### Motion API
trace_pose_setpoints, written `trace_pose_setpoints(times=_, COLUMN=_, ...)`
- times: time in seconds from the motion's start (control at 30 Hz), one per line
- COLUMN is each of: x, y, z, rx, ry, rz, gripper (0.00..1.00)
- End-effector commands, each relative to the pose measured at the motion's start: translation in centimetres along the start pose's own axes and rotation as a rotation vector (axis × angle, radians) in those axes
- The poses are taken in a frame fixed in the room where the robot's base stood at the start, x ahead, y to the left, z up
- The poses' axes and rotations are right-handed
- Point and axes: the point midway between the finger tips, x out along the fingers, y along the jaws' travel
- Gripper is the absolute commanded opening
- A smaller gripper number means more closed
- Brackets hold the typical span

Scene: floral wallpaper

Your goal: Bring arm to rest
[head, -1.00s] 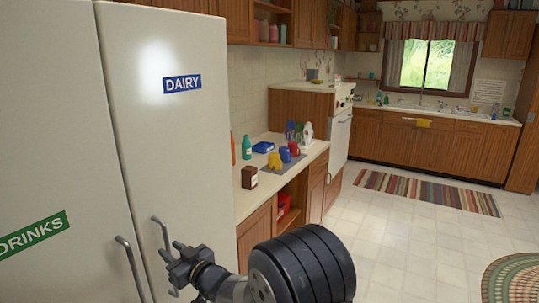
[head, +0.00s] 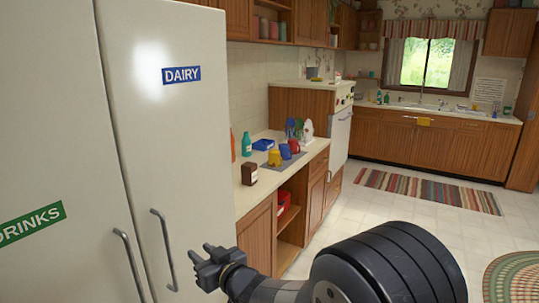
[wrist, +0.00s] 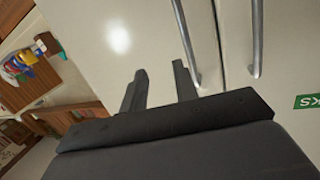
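My gripper (head: 200,254) is at the bottom of the head view, in front of the lower part of the right fridge door. Its two dark fingers are apart with nothing between them; the wrist view also shows the empty fingers (wrist: 158,88). The fingertips are to the right of the right door's handle (head: 163,248) and apart from it. My dark arm link fills the bottom middle of the head view.
The fridge (head: 150,120) with DAIRY and DRINKS labels is shut, close on the left. A counter (head: 222,207) with mugs (head: 274,157), bottles and a brown box (head: 249,174) stands behind my arm. Tiled floor (head: 370,208) is free to the right, with a striped rug (head: 428,190).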

Motion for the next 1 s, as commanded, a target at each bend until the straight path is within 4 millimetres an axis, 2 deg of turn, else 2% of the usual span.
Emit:
trace_pose_setpoints(times=0.53, x=1.9, y=1.4, z=-1.8, rx=0.145, ry=-0.167, rz=0.167, gripper=0.29)
trace_pose_setpoints(times=1.0, x=2.1, y=0.5, z=-3.1, rx=0.305, ry=-0.327, rz=0.263, gripper=0.29)
